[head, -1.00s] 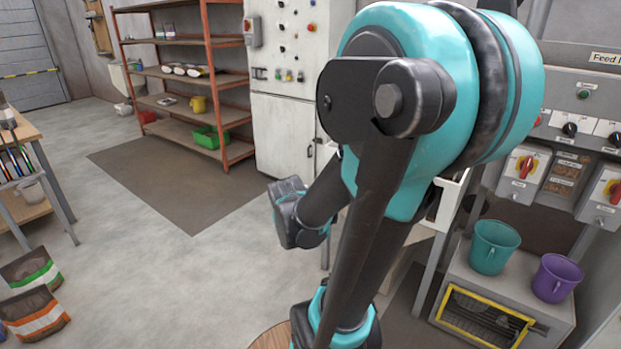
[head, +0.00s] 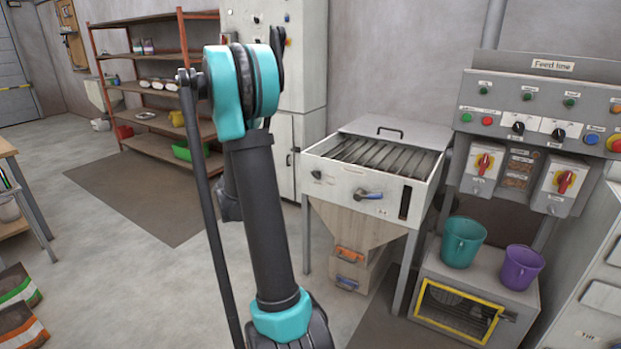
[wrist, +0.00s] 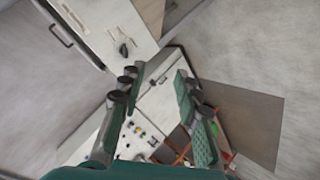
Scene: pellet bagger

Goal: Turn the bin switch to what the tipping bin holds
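The feed line panel (head: 545,100) stands at the right in the head view. It carries two black rotary knobs, a left knob (head: 518,127) and a right knob (head: 559,134), on white plates; their labels are too small to read, so I cannot tell which is the bin switch. Two red-and-yellow rotary switches, left (head: 484,162) and right (head: 566,181), sit below. I cannot make out a tipping bin or its contents for certain. My gripper (wrist: 160,78) has its green fingers apart with nothing between them in the wrist view; in the head view my arm mostly hides it.
A white grated hopper (head: 330,170) stands left of the panel. A teal bucket (head: 462,243) and purple bucket (head: 521,268) stand on a grey box with a yellow-framed window. An orange shelf (head: 187,80) is behind.

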